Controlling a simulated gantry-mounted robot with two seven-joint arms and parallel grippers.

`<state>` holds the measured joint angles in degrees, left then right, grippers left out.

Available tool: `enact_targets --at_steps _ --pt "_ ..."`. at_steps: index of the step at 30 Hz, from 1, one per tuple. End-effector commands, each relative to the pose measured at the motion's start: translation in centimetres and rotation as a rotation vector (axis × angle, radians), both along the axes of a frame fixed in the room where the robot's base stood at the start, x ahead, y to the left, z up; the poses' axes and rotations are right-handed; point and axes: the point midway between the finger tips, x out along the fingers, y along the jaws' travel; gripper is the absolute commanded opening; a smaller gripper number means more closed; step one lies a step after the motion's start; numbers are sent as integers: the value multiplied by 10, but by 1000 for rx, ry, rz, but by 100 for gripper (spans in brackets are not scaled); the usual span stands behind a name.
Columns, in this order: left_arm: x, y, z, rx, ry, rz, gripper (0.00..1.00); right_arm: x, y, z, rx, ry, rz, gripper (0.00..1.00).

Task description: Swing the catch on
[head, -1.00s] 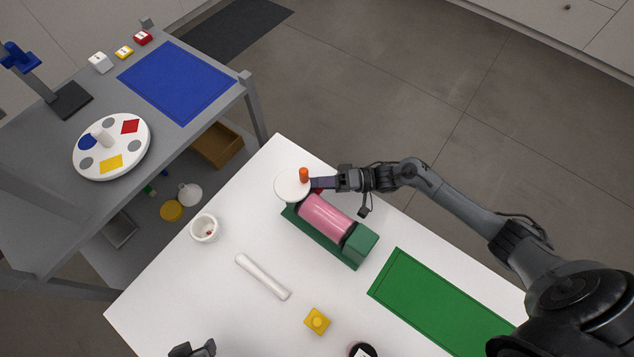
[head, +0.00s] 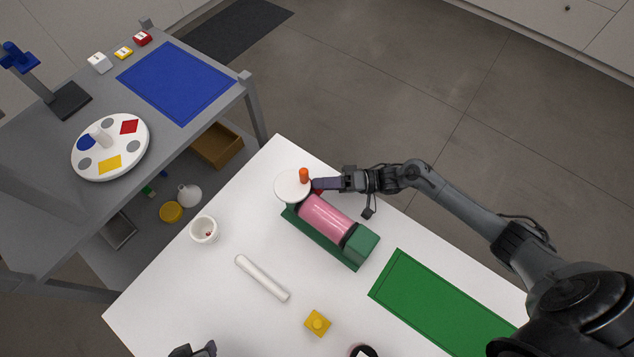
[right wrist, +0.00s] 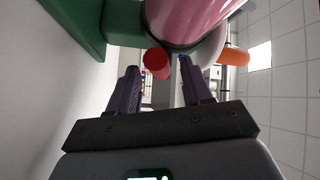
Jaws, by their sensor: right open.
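A pink cylinder (head: 325,219) lies on a green base (head: 300,228) on the white table. A white disc with an orange knob (head: 304,175) is at its far-left end. A small red peg (head: 318,192) shows beside the disc, partly hidden by my right gripper. In the right wrist view the red peg's round end (right wrist: 157,63) appears between the fingertips of my right gripper (right wrist: 161,72). The gripper is open; I cannot tell whether it touches the peg. My left gripper (head: 193,350) shows only in part at the bottom edge.
A green mat (head: 440,305) lies to the right. A grey shelf with a white turntable (head: 139,158) is at left.

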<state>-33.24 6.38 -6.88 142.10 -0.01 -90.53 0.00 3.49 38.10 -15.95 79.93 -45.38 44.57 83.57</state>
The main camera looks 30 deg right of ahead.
Motion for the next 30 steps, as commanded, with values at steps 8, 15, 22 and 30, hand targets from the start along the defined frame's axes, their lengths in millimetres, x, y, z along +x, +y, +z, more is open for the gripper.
enact_targets --at_steps 8,15,22,30 --pt "0 1 2 4 -1 -3 46 -21 -42 -5 -3 3 -1 49" --pt "0 3 2 12 -1 -8 46 -37 -73 -9 -2 2 -1 49" --pt "0 3 1 14 0 -9 46 -43 -84 -9 0 0 -1 49" --pt "0 2 1 9 0 -6 46 -43 -85 -9 0 0 0 49"
